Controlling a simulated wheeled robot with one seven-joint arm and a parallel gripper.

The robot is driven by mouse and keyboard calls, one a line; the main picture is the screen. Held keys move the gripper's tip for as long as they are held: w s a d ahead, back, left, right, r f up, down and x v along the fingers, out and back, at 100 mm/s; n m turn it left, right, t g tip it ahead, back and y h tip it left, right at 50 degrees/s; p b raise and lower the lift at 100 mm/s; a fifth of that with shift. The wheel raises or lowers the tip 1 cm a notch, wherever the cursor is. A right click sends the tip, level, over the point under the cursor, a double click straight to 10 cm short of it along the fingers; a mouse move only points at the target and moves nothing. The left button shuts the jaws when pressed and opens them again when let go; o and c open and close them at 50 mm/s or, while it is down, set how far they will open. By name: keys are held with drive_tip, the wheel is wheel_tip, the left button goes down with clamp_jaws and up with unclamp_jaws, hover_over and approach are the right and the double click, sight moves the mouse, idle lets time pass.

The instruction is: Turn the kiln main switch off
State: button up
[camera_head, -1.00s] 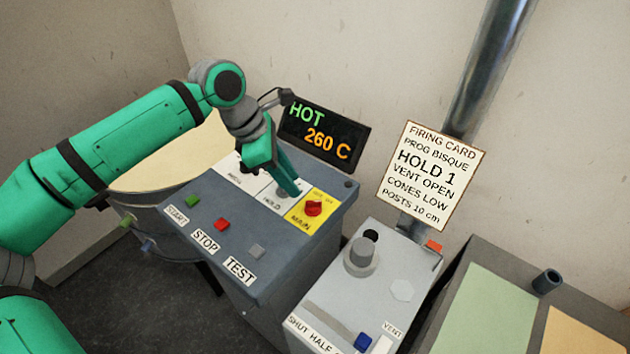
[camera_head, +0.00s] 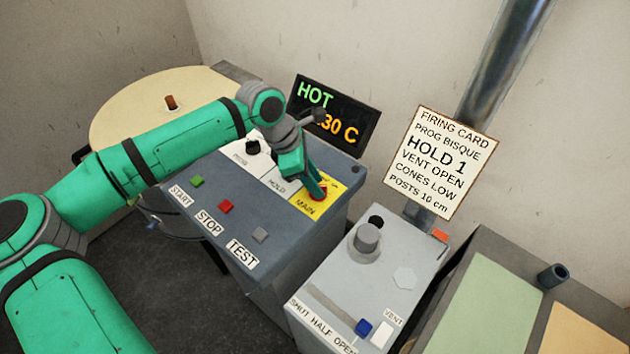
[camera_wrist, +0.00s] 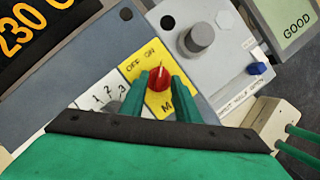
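The kiln main switch is a red knob (camera_wrist: 159,80) on a yellow plate (camera_head: 305,206) marked OFF, ON and MAIN. In the wrist view its white mark leans toward the ON side. My gripper (camera_wrist: 160,84) is open, with one green finger on each side of the knob. The fingertips are very close to the knob; I cannot tell whether they touch it. In the head view my gripper (camera_head: 318,189) covers most of the knob.
The display (camera_head: 336,112) reads HOT; the wrist view shows 230. HOLD and PROG plates and START, STOP and TEST buttons (camera_head: 226,206) share the panel. A grey vent box (camera_head: 370,270) with a tall knob stands close on the right. A firing card (camera_head: 440,160) hangs behind.

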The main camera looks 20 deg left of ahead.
drive_tip(key=shift+w+d+f, duration=0.1)
drive_tip(key=shift+f, duration=0.05)
drive_tip(key=c, duration=0.7)
drive_tip(key=shift+o, duration=0.2)
drive_tip(key=shift+n, duration=0.3)
drive_tip(key=n+t+y, duration=0.1)
drive_tip(key=n, duration=0.1)
drive_tip(key=shift+n, duration=0.3)
drive_tip(key=n, duration=0.2)
drive_tip(key=n+t+y, duration=0.1)
drive_tip(key=n, duration=0.1)
drive_tip(key=shift+s+d+n, duration=0.2)
drive_tip(key=shift+n, duration=0.1)
drive_tip(key=n+y, duration=0.1)
drive_tip(key=n, duration=0.1)
drive_tip(key=n+y, duration=0.1)
drive_tip(key=n, duration=0.2)
drive_tip(key=shift+d+t, duration=0.15)
drive_tip(key=shift+t, duration=0.15)
drive_tip(key=n+y, duration=0.2)
drive_tip(key=n, duration=0.3)
drive_tip(key=shift+d, duration=0.1)
clamp_jaws()
drive_tip(key=shift+f, duration=0.1)
